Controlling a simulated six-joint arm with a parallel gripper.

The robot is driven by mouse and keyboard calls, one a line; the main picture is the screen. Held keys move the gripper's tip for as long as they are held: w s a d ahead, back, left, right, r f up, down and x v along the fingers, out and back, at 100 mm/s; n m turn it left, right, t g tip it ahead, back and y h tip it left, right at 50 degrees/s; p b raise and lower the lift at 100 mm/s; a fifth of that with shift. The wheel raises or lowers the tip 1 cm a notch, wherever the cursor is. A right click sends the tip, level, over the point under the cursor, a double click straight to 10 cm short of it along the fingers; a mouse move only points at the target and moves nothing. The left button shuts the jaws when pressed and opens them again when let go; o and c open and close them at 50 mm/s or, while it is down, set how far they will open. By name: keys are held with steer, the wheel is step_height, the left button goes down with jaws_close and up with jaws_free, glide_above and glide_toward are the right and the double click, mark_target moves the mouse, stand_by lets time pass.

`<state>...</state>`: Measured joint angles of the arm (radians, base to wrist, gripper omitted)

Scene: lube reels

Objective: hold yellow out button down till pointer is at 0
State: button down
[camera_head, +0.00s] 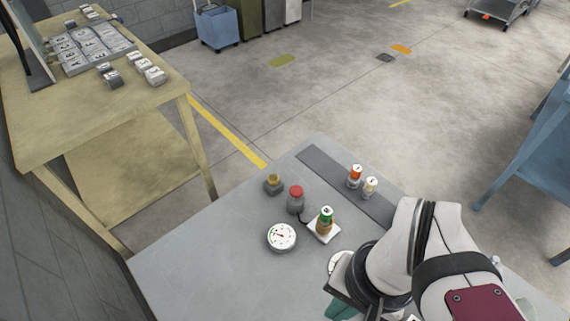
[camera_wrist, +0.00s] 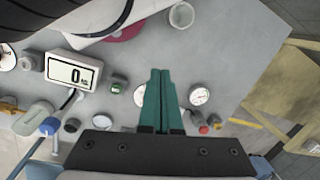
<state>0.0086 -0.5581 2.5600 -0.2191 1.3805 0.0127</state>
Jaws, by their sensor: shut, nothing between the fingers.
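A small dark block with a yellow top (camera_head: 272,182), which looks like the yellow button, stands on the grey table behind the round white dial (camera_head: 282,236). The dial has a red pointer and also shows in the wrist view (camera_wrist: 199,96); its reading is too small to tell. My gripper (camera_wrist: 160,74) shows green fingers pressed together, empty, left of the dial in the wrist view. In the head view only a bit of green finger shows at the bottom, under my arm. The gripper is apart from the yellow-topped block.
A red-topped grey bottle (camera_head: 295,198) stands between the yellow-topped block and the green-topped bottle (camera_head: 325,220) on a white plate. Orange-topped (camera_head: 354,175) and cream-topped bottles (camera_head: 370,187) stand on the dark strip. A digital display (camera_wrist: 75,73) reads 0. The table's left part is clear.

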steer(key=w+d+t+h, duration=0.1)
steer(key=w+t, duration=0.1)
steer(key=w, duration=0.7)
steer(key=t+y, duration=0.2)
steer(key=t, duration=0.5)
glide_above(274, 181)
step_height(274, 181, down, 7)
steer(key=shift+a+r+n, duration=0.1)
steer(key=shift+r+n, duration=0.1)
steer(key=shift+n, duration=0.2)
steer(key=shift+f, duration=4.4)
steer(key=shift+f, duration=0.4)
